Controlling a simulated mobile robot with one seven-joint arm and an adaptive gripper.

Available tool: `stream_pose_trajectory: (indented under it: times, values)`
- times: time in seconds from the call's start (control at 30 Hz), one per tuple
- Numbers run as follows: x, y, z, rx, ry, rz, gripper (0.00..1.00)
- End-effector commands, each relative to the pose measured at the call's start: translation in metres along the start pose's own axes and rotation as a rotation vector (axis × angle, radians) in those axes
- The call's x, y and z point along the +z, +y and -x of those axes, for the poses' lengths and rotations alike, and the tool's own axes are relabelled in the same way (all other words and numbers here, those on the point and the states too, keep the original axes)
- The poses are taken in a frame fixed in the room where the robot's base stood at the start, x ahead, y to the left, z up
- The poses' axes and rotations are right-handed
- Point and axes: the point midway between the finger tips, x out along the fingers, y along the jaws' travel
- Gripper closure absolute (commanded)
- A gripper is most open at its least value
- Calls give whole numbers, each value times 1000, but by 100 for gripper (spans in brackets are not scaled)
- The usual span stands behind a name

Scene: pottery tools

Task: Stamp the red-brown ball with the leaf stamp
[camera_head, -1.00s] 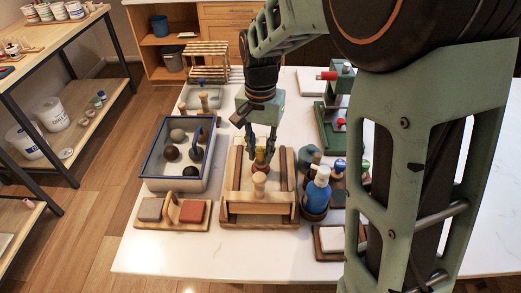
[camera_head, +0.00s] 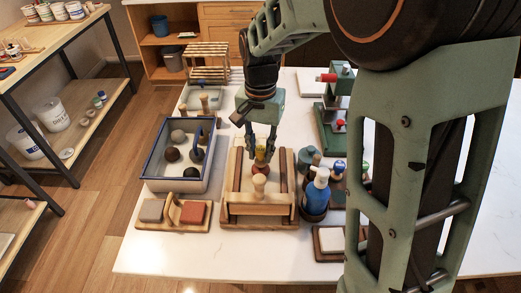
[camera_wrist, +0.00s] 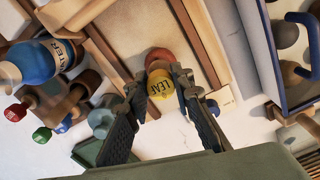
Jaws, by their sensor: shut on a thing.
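My gripper (camera_head: 262,143) points down over the wooden tray (camera_head: 231,192) and is shut on the yellow leaf stamp (camera_head: 260,154). In the wrist view, the stamp's yellow top (camera_wrist: 161,85) reads "LEAF" between my fingers (camera_wrist: 160,88). The red-brown ball (camera_wrist: 158,56) shows just past the stamp, inside the wooden tray. In the head view, the ball (camera_head: 259,168) is a small patch under the stamp, behind a wooden knob. The stamp is right at the ball; its lower face is hidden, so I cannot tell whether they touch.
Right are a blue bottle (camera_head: 316,195) and several colored-top stamps. Bare tabletop lies in front.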

Motion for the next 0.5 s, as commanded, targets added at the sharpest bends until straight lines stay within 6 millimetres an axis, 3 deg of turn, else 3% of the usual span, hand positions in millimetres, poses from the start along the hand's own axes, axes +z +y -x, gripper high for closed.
stream_pose_trajectory:
  times: [0.5]
  values:
    - [0,0,46,-1,1,-1,99]
